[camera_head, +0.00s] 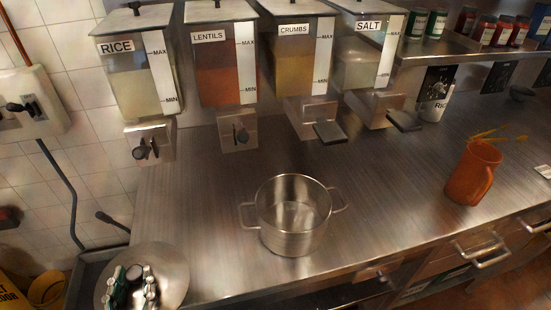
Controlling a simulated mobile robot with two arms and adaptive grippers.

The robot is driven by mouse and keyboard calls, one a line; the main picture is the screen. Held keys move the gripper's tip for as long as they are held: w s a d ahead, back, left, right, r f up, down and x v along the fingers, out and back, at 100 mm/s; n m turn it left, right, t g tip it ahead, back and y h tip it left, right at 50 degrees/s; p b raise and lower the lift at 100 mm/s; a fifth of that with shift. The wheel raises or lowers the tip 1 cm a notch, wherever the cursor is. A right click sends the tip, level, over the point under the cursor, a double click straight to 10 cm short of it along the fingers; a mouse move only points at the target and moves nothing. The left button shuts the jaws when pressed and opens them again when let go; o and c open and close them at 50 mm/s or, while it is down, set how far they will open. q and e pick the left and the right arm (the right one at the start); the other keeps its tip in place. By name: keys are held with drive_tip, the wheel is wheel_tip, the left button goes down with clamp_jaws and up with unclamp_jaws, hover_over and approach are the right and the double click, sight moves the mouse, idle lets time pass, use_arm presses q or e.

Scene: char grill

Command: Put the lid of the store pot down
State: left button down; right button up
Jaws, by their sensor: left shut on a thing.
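The store pot (292,238) is a steel pot with two side handles. It stands upright and uncovered on the steel counter, and its empty-looking inside shows. The lid (174,263) is a round shiny metal disc at the bottom left, left of the pot and apart from it. My left gripper (137,287) is over the lid and shut on it. The gripper hides the lid's knob, and the frame edge cuts off the lower part. My right gripper is not in view.
Dispensers for rice (137,85), lentils (220,75), crumbs (292,65) and salt (360,60) hang behind the counter (400,190). An orange jug (470,175) with utensils stands at the right. The counter between pot and jug is clear.

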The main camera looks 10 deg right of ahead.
use_arm(q)
drive_tip(key=s+d+r+m+g+h, duration=0.1)
drive_tip(key=d+r+m+g+h, duration=0.1)
drive_tip(key=d, duration=0.9)
drive_tip(key=d+r+m+g+h, duration=0.2)
drive_tip(key=d+m+h, duration=0.3)
drive_tip(key=d, duration=0.6)
drive_tip(key=s+d+r+m+g+h, duration=0.1)
drive_tip(key=d+r+m+g+h, duration=0.1)
drive_tip(key=d+h, duration=0.5)
drive_tip(key=d+m+g, duration=0.1)
drive_tip(key=d, duration=0.2)
drive_tip(key=shift+s+d+r, duration=0.3)
drive_tip(key=shift+d+r, duration=0.1)
drive_tip(key=w+f+p, duration=0.2)
drive_tip(key=w, duration=0.6)
drive_tip(key=w+f+p, duration=0.2)
drive_tip(key=w, duration=0.6)
drive_tip(key=shift+a+f, duration=0.3)
drive_tip(key=shift+a, duration=0.05)
